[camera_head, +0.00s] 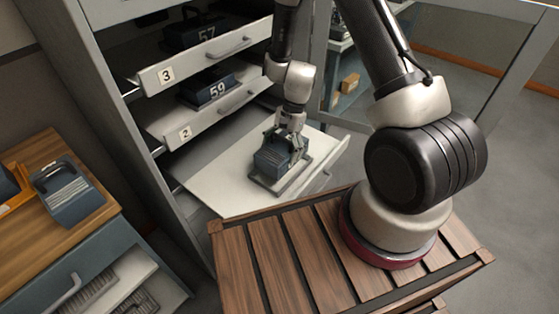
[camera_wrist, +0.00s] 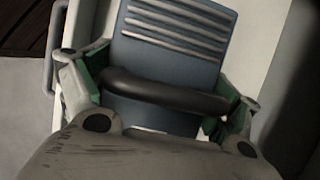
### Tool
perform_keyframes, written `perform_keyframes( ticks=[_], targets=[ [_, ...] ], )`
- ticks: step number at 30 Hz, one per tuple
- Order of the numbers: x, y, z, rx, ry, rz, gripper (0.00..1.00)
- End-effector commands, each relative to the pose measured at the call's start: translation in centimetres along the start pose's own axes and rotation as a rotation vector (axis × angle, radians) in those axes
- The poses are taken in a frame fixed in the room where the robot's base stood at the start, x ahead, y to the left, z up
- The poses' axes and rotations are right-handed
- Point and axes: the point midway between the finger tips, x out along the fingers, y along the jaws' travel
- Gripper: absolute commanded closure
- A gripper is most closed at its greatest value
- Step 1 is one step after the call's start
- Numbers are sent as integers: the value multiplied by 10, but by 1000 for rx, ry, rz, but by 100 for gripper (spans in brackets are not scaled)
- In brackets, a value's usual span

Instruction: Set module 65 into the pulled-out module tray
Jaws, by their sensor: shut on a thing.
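A dark blue module (camera_head: 271,160) is in my gripper (camera_head: 284,142), over the pulled-out module tray (camera_head: 222,188). No number can be read on it. In the wrist view the module (camera_wrist: 175,45) shows light ribs and a black handle bar (camera_wrist: 165,92). My gripper's green-padded fingers (camera_wrist: 160,102) are shut at both sides of it. In the head view the module stands nearly upright at a dark rectangular frame (camera_head: 305,180) on the tray. I cannot tell whether its underside touches the tray.
Above are drawers marked 3 (camera_head: 160,78) and 2 (camera_head: 178,137), holding modules 57 (camera_head: 193,35) and 59 (camera_head: 213,91). At left, another blue module (camera_head: 68,195) stands on a wooden-topped cabinet (camera_head: 35,235) beside an orange holder (camera_head: 25,201). A slatted wooden top (camera_head: 275,255) lies in front of the tray.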

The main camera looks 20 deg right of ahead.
Motion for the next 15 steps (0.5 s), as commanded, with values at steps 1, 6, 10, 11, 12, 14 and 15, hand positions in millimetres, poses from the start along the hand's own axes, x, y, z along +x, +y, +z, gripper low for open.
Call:
perform_keyframes(
  ticks=[1,6,10,11,12,14,15],
  targets=[
    [4,0,-2,0,0,-1,68],
    [20,0,-8,0,-1,1,68],
    [37,0,-15,0,-1,0,68],
    [40,0,-16,0,-1,0,68],
    [43,0,-18,1,-1,0,68],
    [45,-1,-19,0,0,-1,68],
    [45,-1,-19,0,0,-2,68]
  ],
)
